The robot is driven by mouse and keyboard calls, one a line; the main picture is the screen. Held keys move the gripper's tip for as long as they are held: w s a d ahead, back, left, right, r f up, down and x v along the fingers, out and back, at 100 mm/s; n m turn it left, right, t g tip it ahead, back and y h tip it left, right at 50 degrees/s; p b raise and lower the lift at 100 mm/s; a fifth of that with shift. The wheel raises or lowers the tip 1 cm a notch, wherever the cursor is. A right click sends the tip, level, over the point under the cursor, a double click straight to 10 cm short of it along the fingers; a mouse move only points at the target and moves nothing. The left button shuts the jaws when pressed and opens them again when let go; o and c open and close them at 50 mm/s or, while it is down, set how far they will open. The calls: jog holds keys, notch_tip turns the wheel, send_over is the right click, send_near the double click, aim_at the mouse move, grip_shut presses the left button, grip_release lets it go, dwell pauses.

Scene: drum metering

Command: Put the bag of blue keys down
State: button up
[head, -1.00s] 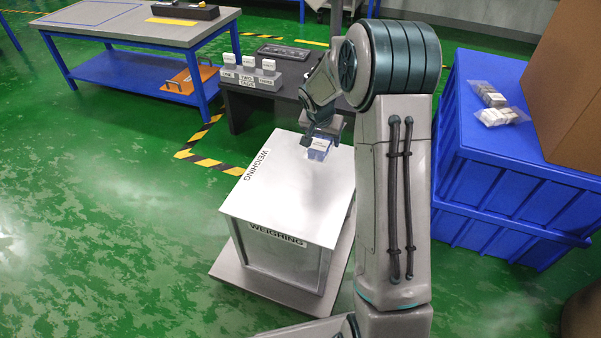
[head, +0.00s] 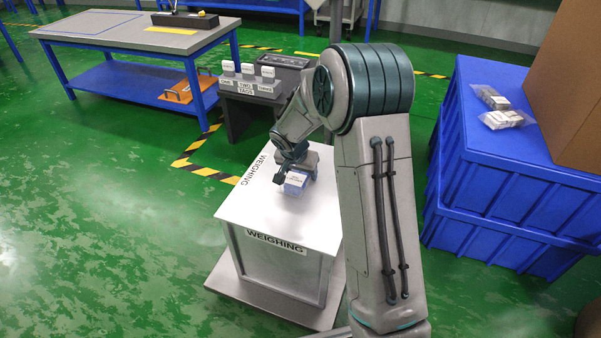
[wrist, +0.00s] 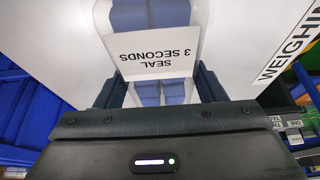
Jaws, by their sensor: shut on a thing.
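The bag of blue keys (head: 295,183) is a clear bag with blue pieces inside. It is at the white weighing table's top (head: 262,215), right of centre; I cannot tell whether its bottom touches the surface. My gripper (head: 296,170) is shut on the bag from above. In the wrist view the bag's white label (wrist: 155,58) reads "SEAL 3 SECONDS" upside down, with blue keys (wrist: 150,15) showing through the plastic. My gripper's two fingers (wrist: 160,92) stand on either side of the bag.
Blue crates (head: 520,150) at the right carry clear bags of grey pieces (head: 497,108) and a cardboard box (head: 570,85). A dark stand with white tags (head: 248,85) is behind the weighing table. A blue-legged bench (head: 130,35) is at the back left. The front of the weighing top is clear.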

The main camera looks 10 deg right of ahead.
jog(key=shift+f, duration=0.2)
jog(key=o, duration=1.1)
jog(key=shift+r, duration=0.1)
jog(key=shift+c, duration=0.2)
